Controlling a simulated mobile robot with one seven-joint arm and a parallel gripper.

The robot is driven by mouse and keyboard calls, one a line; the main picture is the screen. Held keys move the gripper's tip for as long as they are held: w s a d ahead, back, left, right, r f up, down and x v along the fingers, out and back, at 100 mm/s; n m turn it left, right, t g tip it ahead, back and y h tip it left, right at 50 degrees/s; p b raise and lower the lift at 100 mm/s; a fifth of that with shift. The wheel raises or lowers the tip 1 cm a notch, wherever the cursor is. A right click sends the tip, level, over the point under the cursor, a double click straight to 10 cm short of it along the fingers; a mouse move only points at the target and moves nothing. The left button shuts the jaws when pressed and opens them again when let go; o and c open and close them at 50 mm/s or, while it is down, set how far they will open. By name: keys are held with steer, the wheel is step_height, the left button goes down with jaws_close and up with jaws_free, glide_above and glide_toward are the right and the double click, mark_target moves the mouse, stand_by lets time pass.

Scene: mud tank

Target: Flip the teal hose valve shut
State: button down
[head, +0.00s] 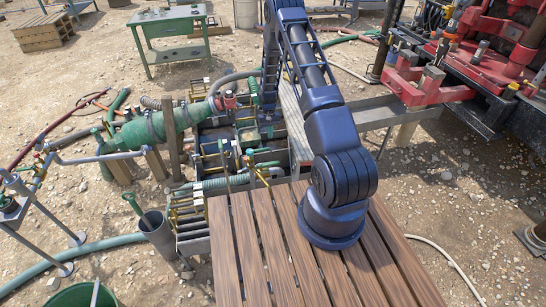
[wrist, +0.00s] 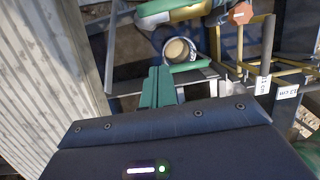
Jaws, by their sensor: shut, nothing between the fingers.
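My gripper (wrist: 158,88) shows in the wrist view as two green fingers, shut together and empty. It hangs over the mud tank's metalwork, apart from a round pale opening (wrist: 178,51) beyond its tips. In the head view my arm reaches away over the tank, and the fingers cannot be made out there. A teal hose (head: 110,245) runs along the ground at lower left to a grey pipe stand. I cannot pick out a teal valve handle with certainty in either view. A green bar (wrist: 192,66) lies just right of the fingertips in the wrist view.
The tank (head: 218,150) holds several bars, pipes and yellow handles. A large green pipe (head: 160,125) enters from the left. A wooden slatted deck (head: 270,250) lies in front. Red machinery (head: 480,60) stands at right. White tags (wrist: 287,92) hang near yellow rails in the wrist view.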

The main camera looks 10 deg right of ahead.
mark_target(269, 164)
steer(key=shift+s+f, duration=0.1)
steer(key=shift+f, duration=0.5)
steer(key=s+f, duration=0.6)
steer(key=f, duration=0.3)
steer(key=shift+s+f, duration=0.2)
steer(key=shift+f, duration=0.1)
steer(key=shift+s, duration=0.1)
steer(key=shift+s+d+m, duration=0.1)
steer(key=shift+s+m, duration=0.05)
steer(key=shift+m, duration=0.25)
